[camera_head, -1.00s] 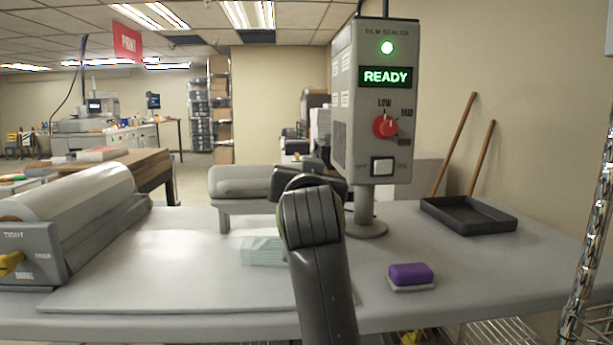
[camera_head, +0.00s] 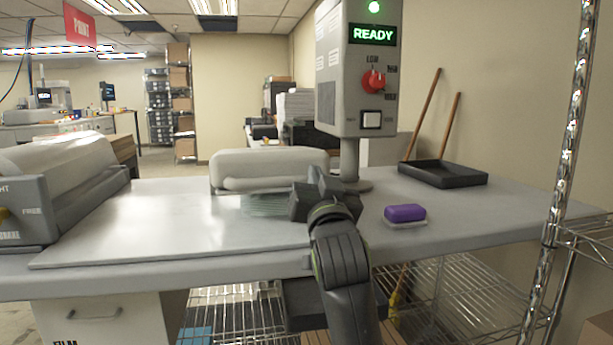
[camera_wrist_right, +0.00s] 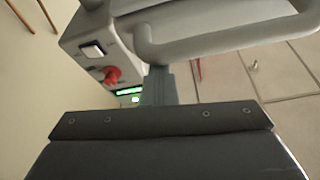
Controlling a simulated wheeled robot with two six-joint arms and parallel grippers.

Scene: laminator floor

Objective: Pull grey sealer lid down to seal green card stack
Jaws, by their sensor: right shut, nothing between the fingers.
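The grey sealer lid (camera_head: 268,165) has a rounded front bar and sits low, directly over the green card stack (camera_head: 264,206). Only the stack's front edge shows, and I cannot tell whether the lid presses on it. The lid's bar also fills the top of the right wrist view (camera_wrist_right: 225,38). My right gripper (camera_head: 306,197) is shut and empty at the right end of the lid, in front of the sealer post. I cannot tell whether it touches the lid. My left gripper is not in view.
The sealer's control box (camera_head: 358,75) shows READY with a green light. A purple-topped block (camera_head: 405,213) lies right of my arm, and a black tray (camera_head: 443,174) stands behind it. A film roller (camera_head: 62,185) stands at the left. The pale board (camera_head: 150,235) is clear.

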